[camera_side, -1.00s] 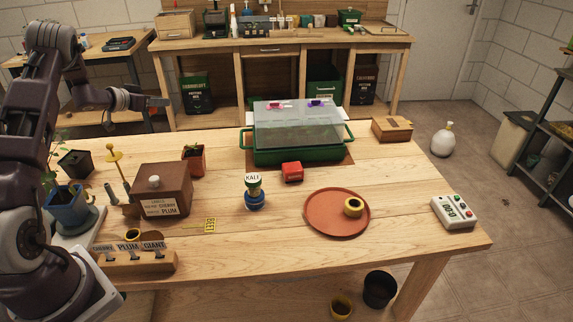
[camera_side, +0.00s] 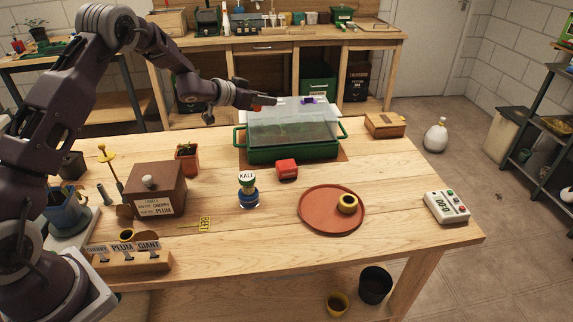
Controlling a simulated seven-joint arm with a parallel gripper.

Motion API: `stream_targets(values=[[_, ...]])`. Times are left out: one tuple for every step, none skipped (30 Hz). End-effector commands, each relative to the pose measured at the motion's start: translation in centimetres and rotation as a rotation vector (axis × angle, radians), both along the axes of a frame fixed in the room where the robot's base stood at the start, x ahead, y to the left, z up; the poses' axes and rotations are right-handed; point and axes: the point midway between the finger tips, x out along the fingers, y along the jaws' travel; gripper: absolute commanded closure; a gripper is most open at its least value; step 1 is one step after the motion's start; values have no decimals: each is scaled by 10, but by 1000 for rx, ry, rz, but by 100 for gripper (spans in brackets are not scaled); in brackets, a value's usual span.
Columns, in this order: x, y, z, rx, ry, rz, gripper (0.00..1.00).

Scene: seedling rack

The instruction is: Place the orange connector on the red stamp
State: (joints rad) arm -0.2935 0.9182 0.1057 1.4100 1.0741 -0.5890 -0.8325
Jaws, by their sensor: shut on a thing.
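My gripper (camera_side: 268,101) is at the lid of the green propagator, over its left part. A small reddish-orange piece (camera_side: 257,108) shows at its fingertips; it looks like the orange connector, and the jaws are shut on it. The fingers hide part of it. I cannot tell whether it still touches the lid. The red stamp (camera_side: 287,170) appears to be the small red block on the table in front of the propagator, with nothing on it.
The propagator (camera_side: 292,154) has a clear lid with a purple piece (camera_side: 308,100) on top. A blue-green KALE piece (camera_side: 248,195) stands left of the red block. A terracotta saucer (camera_side: 318,222) holds a yellow ring-like pot (camera_side: 347,203). A brown box (camera_side: 157,190) stands left.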

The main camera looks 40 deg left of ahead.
Motion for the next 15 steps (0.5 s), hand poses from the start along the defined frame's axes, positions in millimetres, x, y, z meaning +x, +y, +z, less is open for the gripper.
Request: stream_targets(values=[[3,-21,0,-2,3,-23,100],[5,-32,0,-2,5,-34,100],[6,-45,-1,-1,8,-47,100],[7,-54,-1,-2,9,-58,100],[7,-61,-1,-2,10,-64,100],[8,-71,-1,-3,12,-74,100],[8,-78,-1,-2,15,-81,100],[8,-85,-1,-2,16,-89,100],[8,-93,-1,-2,19,-98,100],[8,-99,-1,-3,20,-105,100],[8,-104,-2,-2,21,-111,100],[8,-104,-11,-4,26,-109,100],[8,-103,-17,-3,27,-109,100],[8,-103,-22,-4,27,-108,100],[8,-102,-27,-2,25,-107,100]])
